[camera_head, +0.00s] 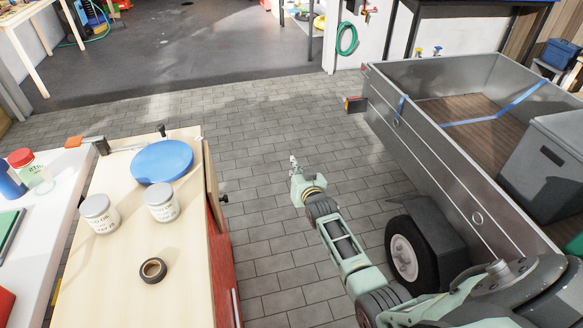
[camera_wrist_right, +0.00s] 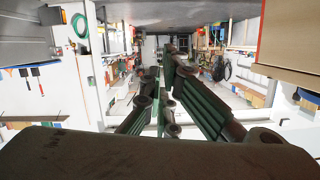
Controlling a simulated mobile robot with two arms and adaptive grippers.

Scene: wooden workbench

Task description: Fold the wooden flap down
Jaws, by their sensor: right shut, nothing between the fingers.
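The wooden flap (camera_head: 211,182) is a narrow light-wood board along the right long edge of the workbench (camera_head: 190,255), seen almost edge-on. I cannot tell its exact angle from here. A small black knob (camera_head: 224,198) is beside its outer face. My right gripper (camera_head: 294,163) is to the right of the flap, apart from it, over the paved floor. It is shut and empty. Its fingers (camera_wrist_right: 168,55) also show in the right wrist view, where a tan panel with a red edge (camera_wrist_right: 290,45) is at the upper right. My left gripper is out of view.
A blue disc (camera_head: 162,161), two jars (camera_head: 162,202) (camera_head: 100,214) and a black tape roll (camera_head: 153,270) are on the bench top. A grey trailer (camera_head: 440,150) with a wheel stands to the right of my right arm. Paved floor lies clear between bench and trailer.

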